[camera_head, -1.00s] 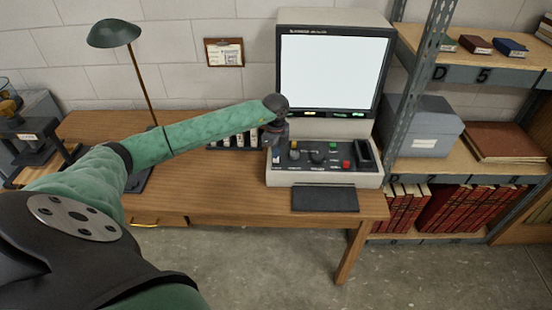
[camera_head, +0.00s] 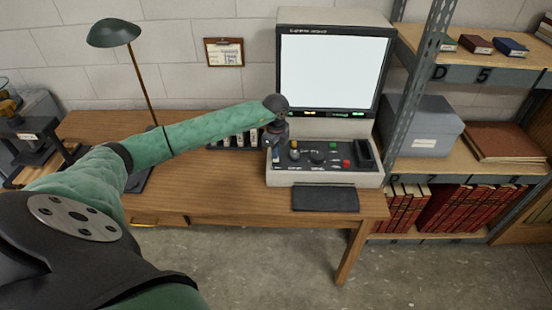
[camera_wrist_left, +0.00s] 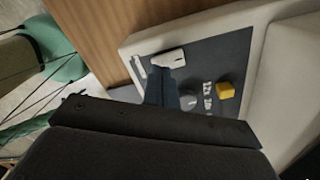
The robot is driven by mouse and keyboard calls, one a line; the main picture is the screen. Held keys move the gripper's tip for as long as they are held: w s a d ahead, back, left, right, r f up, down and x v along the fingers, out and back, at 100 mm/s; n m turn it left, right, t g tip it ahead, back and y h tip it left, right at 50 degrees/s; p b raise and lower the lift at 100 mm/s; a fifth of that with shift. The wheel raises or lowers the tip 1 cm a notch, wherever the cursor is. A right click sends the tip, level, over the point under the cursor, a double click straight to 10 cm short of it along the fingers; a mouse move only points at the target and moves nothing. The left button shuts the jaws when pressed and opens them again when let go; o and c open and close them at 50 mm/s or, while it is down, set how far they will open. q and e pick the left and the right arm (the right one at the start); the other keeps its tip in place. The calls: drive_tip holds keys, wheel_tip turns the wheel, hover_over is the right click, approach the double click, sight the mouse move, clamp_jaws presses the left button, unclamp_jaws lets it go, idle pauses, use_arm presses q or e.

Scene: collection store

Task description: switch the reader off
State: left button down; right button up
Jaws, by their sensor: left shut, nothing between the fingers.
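The reader has a large lit white screen (camera_head: 334,72) and a grey body (camera_head: 370,178) standing on the desk. Its dark control panel (camera_head: 330,165) carries a yellow button (camera_head: 294,144), a green button (camera_head: 334,145), a red button (camera_head: 347,163) and dark knobs. My left gripper (camera_head: 276,156) is shut and empty, pointing down at the panel's left end. In the left wrist view, its fingers (camera_wrist_left: 164,78) reach a pale switch (camera_wrist_left: 168,57) beside a grey knob (camera_wrist_left: 190,100). I cannot tell whether they touch it. My right gripper is out of view.
A dark pad (camera_head: 325,198) lies before the reader. A green desk lamp (camera_head: 115,33) stands at the left of the wooden desk (camera_head: 230,185). A metal shelf (camera_head: 470,75) with books and a grey box (camera_head: 425,125) stands close on the right.

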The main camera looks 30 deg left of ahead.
use_arm(q)
drive_tip(key=shift+f+b, duration=0.55)
drive_tip(key=shift+f, duration=0.35)
idle(0.5)
drive_tip(key=shift+s+r, duration=0.1)
drive_tip(key=shift+r+p, duration=0.4)
drive_tip(key=shift+r, duration=0.25)
drive_tip(key=shift+r+p, duration=1.05)
drive_tip(key=shift+r, duration=1.7)
drive_tip(key=shift+d, duration=0.1)
